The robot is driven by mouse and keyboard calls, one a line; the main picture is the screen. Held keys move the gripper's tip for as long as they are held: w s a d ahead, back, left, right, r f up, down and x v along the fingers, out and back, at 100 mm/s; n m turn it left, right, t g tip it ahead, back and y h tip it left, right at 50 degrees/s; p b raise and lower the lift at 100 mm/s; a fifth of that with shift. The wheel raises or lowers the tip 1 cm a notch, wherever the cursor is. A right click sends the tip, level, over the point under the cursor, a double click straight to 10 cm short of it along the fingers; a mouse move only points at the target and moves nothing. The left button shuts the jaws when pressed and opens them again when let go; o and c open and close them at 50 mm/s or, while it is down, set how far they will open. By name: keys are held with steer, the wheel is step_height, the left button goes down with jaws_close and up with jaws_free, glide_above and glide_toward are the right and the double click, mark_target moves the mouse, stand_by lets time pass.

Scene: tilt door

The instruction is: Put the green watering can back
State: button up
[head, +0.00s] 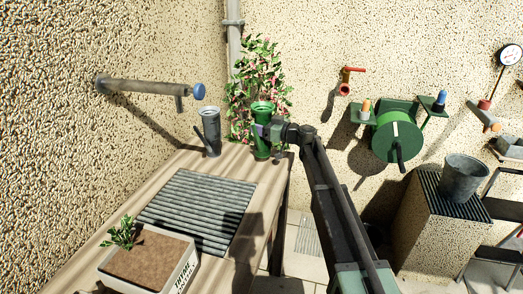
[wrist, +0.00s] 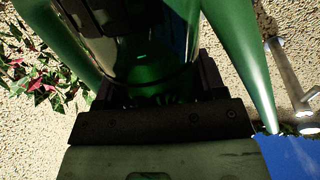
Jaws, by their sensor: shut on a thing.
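The green watering can (head: 262,150) is upright at the far right corner of the wooden table (head: 268,190). I cannot tell whether its base touches the tabletop. My gripper (head: 265,132) reaches it from the right and is shut on its body. In the wrist view the can (wrist: 145,45) fills the upper middle, with its spout (wrist: 243,60) on the right and part of its handle (wrist: 60,38) on the left. The fingertips are mostly hidden behind the can and the gripper's dark front plate.
A grey watering can (head: 211,131) stands to the left of the green one. A slatted grate (head: 195,212) and a planter (head: 150,258) are nearer on the table. A wall pipe with a blue knob (head: 199,91) juts out above. A flowering plant (head: 262,72) is behind.

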step_height(320, 180, down, 4)
steer(key=b, duration=0.4)
steer(key=shift+f+b, duration=0.25)
steer(key=shift+b, duration=0.05)
steer(key=shift+r+p, duration=0.3)
steer(key=shift+f, duration=0.25)
steer(key=o, duration=1.2)
steer(key=shift+r, duration=0.1)
